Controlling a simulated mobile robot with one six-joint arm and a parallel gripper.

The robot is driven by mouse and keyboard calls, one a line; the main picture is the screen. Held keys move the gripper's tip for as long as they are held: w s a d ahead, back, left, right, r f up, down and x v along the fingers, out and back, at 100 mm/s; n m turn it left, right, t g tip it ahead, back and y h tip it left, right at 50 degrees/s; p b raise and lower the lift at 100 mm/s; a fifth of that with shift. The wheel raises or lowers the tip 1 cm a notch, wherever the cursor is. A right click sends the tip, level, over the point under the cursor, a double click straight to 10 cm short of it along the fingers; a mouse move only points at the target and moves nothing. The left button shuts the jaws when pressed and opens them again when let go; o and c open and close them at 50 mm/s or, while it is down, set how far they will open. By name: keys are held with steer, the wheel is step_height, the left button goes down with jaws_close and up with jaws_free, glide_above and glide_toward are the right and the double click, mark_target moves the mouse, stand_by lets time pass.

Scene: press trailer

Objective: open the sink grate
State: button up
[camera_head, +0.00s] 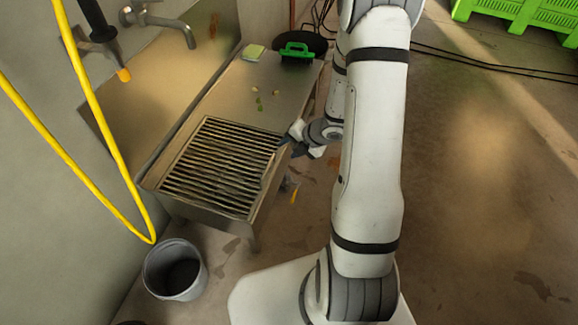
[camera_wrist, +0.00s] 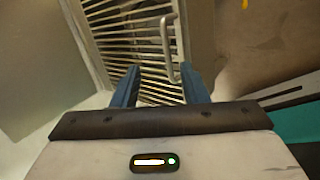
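The sink grate (camera_head: 222,165) is a set of parallel metal bars lying flat in the near end of the steel sink (camera_head: 278,92). In the wrist view the grate (camera_wrist: 125,28) fills the upper middle, and a metal loop handle (camera_wrist: 168,48) stands at its right side. My gripper (camera_head: 286,145) is at the right edge of the grate in the head view. In the wrist view its two blue fingers (camera_wrist: 161,78) are apart, with the lower end of the handle just beyond the right fingertip. I cannot tell whether they touch. Nothing shows held between the fingers.
A grey bucket (camera_head: 175,270) stands on the floor below the sink's near end. A yellow hose (camera_head: 95,105) hangs at the left. A green-handled brush (camera_head: 297,52) and a sponge (camera_head: 254,52) lie at the sink's far end. Green crates (camera_head: 520,12) stand at the upper right.

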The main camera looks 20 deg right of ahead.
mark_target(268, 166)
steer(key=shift+n+y, duration=0.6)
steer(key=shift+n, duration=0.1)
steer(key=a+f+b, duration=0.2)
steer(key=f, duration=0.1)
steer(key=w+a+f+b, duration=0.1)
steer(key=a+f+b, duration=0.1)
steer(key=f, duration=0.1)
steer(key=w+a+f+b, duration=0.1)
steer(key=f+b, duration=0.2)
steer(key=f, duration=0.1)
steer(key=shift+w+a, duration=0.1)
steer(key=shift+a, duration=0.3)
steer(key=shift+b+x, duration=0.6)
steer(key=shift+x, duration=0.3)
steer(key=shift+a, duration=0.15)
jaws_close()
